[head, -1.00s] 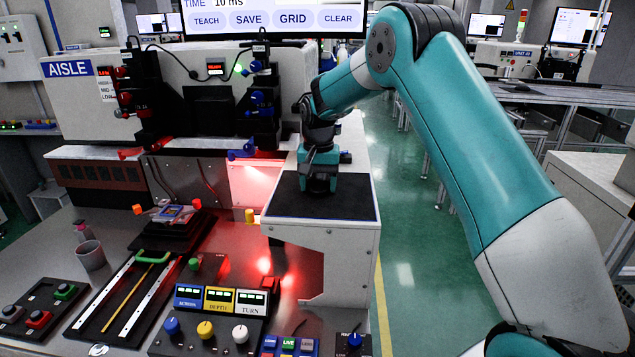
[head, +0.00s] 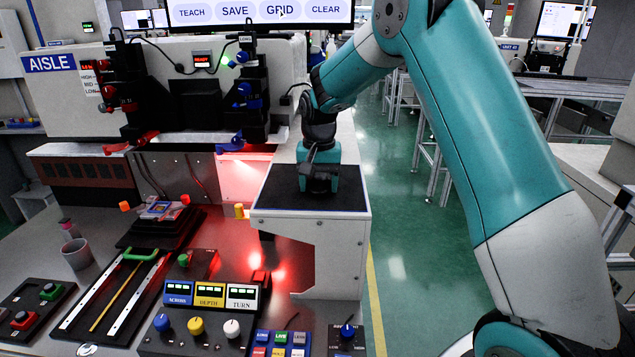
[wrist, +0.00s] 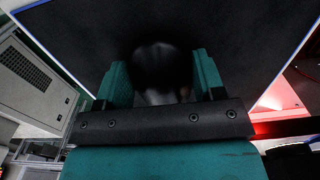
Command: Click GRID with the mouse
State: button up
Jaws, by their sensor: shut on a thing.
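The GRID button (head: 279,10) shows on the monitor's bottom row, between SAVE (head: 235,10) and CLEAR (head: 325,9). A small pointer appears to lie over the GRID lettering. My gripper (head: 318,188) points down at the dark mouse pad (head: 275,187) on the white stand. In the wrist view, my gripper (wrist: 155,85) has its two teal fingers around a dark rounded mouse (wrist: 158,66), which is shadowed and blurred.
Left of the stand is a panel of knobs (head: 200,325), with a slide rail (head: 115,295) and a grey cup (head: 77,253) further left. Two dark lever columns (head: 248,95) stand behind. A green floor aisle (head: 400,190) is open to the right.

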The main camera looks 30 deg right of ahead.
aim_at(319, 178)
jog(key=shift+r+p, duration=0.1)
jog(key=shift+p, duration=0.2)
jog(key=o, duration=1)
notch_tip(319, 178, up, 17)
jog(key=shift+r, duration=0.15)
